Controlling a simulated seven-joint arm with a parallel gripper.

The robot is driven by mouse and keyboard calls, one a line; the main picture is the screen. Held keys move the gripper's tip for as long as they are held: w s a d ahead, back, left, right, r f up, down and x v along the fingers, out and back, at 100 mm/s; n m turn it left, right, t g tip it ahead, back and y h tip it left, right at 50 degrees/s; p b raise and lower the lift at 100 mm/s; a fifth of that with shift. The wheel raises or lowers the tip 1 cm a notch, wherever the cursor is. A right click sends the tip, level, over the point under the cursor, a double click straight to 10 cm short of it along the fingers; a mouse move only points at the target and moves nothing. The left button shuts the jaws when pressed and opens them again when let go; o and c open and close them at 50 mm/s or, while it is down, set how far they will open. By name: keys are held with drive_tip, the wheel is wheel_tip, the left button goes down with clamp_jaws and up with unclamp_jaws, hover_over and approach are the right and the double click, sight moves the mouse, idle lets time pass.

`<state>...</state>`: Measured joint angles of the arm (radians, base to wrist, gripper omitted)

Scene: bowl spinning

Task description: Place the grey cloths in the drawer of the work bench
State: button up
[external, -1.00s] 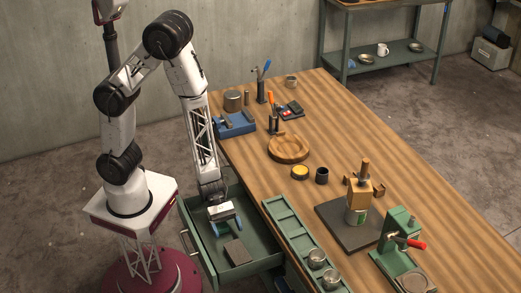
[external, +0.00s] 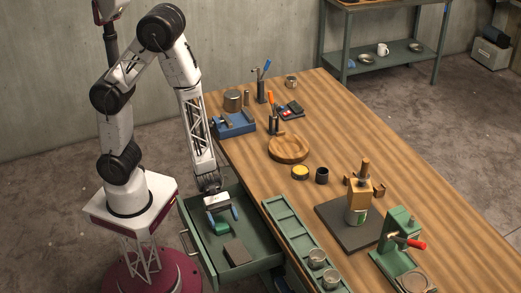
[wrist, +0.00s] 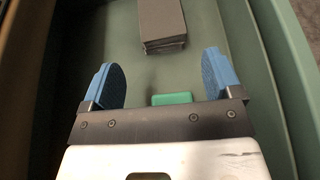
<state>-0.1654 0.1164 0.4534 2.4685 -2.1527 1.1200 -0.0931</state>
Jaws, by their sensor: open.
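The green drawer (external: 200,252) of the work bench is pulled open. A folded grey cloth stack (external: 236,251) lies on the drawer floor towards the front of the picture. It also shows at the top of the wrist view (wrist: 162,22), ahead of my fingers. My gripper (external: 221,214) is over the drawer, pointing down, with its blue fingers apart. In the wrist view, the gripper (wrist: 166,82) has nothing between its fingertips, and the cloths are clear of both fingers. A small green block (external: 221,227) lies in the drawer below the gripper, partly hidden in the wrist view (wrist: 172,99).
The drawer walls stand close around my gripper. On the bench (external: 330,130) are a green sectioned tray (external: 283,222) with metal cups, a wooden dish (external: 288,149), a dark board (external: 345,237), a green press (external: 398,225) and a blue tool (external: 234,126).

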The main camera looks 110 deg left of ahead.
drive_tip(key=shift+d+r+m, duration=0.3)
drive_tip(key=shift+r+m, duration=0.1)
drive_tip(key=shift+r, duration=0.15)
drive_tip(key=s+d+r+m+g+h, duration=0.1)
drive_tip(key=s+d+r+m+g, duration=0.1)
drive_tip(key=s+r+m+g, duration=0.4)
drive_tip(key=s+d+r+m+g, duration=0.2)
drive_tip(key=s+d+r+m, duration=0.1)
drive_tip(key=r+m, duration=0.6)
drive_tip(key=s+a+r+m+y, duration=0.5)
drive_tip(key=r, duration=0.2)
drive_tip(key=s+a+r+m+t+y, duration=0.1)
drive_tip(key=s+a+r+m+y, duration=0.4)
drive_tip(key=r+m, duration=0.1)
drive_tip(key=shift+a+r+y, duration=0.3)
drive_tip(key=shift+r, duration=0.45)
drive_tip(key=shift+c, duration=0.3)
